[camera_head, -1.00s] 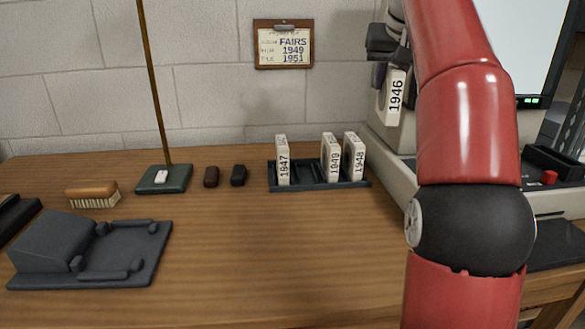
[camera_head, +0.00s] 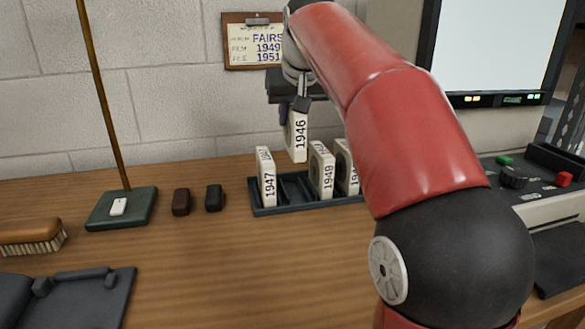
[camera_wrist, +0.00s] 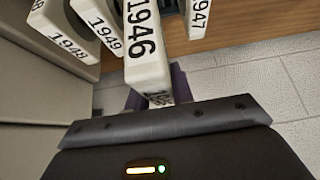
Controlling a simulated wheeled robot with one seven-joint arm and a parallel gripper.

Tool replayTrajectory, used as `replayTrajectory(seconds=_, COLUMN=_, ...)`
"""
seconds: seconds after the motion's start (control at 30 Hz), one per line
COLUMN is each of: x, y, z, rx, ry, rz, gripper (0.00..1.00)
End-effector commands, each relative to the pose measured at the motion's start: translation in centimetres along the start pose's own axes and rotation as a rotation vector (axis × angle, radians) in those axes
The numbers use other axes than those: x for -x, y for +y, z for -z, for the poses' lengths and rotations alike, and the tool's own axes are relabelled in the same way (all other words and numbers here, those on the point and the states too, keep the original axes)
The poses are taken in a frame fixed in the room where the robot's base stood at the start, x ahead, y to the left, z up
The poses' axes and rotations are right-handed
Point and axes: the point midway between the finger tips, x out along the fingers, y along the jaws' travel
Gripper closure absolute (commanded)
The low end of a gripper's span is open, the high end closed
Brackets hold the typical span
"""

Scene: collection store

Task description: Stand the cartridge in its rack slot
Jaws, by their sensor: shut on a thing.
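My gripper (camera_head: 297,106) is shut on the upper end of the white cartridge marked 1946 (camera_head: 299,138). The cartridge hangs upright, label facing the head camera, over the dark rack (camera_head: 310,207). In the head view it appears above the empty slots between cartridge 1947 (camera_head: 266,178) and cartridge 1949 (camera_head: 321,170). Its lower end appears above the slots. In the wrist view cartridge 1946 (camera_wrist: 146,45) shows between 1949 (camera_wrist: 105,28) and 1947 (camera_wrist: 198,18). Cartridge 1948 (camera_head: 345,165) is partly hidden behind my arm.
A clipboard (camera_head: 252,48) listing FAIRS, 1949 and 1951 hangs on the wall behind. Two small dark blocks (camera_head: 181,202) and a green base with a rod (camera_head: 122,208) stand left of the rack. A machine with a screen (camera_head: 490,45) is at right.

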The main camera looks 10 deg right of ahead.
Motion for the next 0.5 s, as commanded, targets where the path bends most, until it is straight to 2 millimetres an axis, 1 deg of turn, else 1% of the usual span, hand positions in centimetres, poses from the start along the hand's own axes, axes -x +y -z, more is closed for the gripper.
replayTrajectory(seconds=0.03, x=-1.5, y=0.0, z=-1.1, rx=0.000, ry=-0.002, rz=0.000, gripper=1.00)
replayTrajectory(seconds=0.13, x=-3.2, y=0.0, z=-2.1, rx=0.000, ry=-0.001, rz=0.000, gripper=1.00)
replayTrajectory(seconds=0.23, x=-4.3, y=0.0, z=-2.8, rx=0.000, ry=0.000, rz=0.000, gripper=1.00)
replayTrajectory(seconds=0.37, x=-5.0, y=0.0, z=-3.2, rx=0.000, ry=0.002, rz=0.000, gripper=1.00)
replayTrajectory(seconds=0.5, x=-6.6, y=0.0, z=-4.3, rx=0.000, ry=-0.001, rz=0.000, gripper=1.00)
